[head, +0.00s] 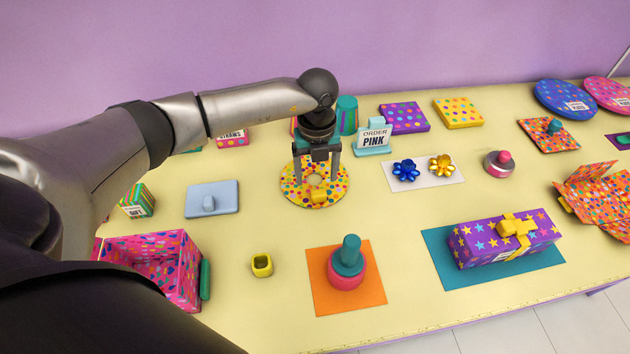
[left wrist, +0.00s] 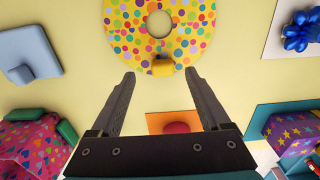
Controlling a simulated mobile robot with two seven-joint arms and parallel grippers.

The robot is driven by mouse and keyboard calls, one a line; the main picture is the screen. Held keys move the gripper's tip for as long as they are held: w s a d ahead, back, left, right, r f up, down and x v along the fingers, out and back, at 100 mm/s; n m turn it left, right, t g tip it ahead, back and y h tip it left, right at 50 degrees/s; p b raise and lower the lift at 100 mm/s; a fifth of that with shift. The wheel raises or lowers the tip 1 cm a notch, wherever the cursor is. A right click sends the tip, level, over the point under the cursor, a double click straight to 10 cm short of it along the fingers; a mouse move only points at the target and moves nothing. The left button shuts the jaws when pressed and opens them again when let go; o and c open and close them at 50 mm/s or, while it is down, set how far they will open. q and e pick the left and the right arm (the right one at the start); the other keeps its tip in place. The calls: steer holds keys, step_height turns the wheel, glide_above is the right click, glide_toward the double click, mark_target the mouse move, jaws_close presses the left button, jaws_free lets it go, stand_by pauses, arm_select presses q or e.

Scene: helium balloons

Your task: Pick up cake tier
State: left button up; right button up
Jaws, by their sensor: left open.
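No piece carries a cake tier label, so I cannot tell for sure which one it is. A round yellow dotted ring (head: 292,190) with a central hole and a yellow knob (head: 319,197) lies on the table. The ring fills the top middle of the left wrist view (left wrist: 125,40). My left gripper (head: 316,176) points down over it, open and empty, its jaws apart from the knob (left wrist: 162,68). A round pink piece (head: 346,275) with a teal top (head: 348,256) stands on an orange mat (head: 318,292). My right gripper is not in view.
A blue-grey lidded plate (head: 228,199), yellow cup (head: 262,265) and pink patterned box (head: 178,262) are at left. An order sign (head: 374,140) stands behind the ring. A purple gift (head: 480,244) is front right. Bare table surrounds the ring's front.

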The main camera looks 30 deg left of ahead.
mark_target(318, 190)
arm_select(q)
steer(key=f, duration=0.4)
steer(key=shift+d+f, duration=0.25)
jaws_close()
stand_by(0.4)
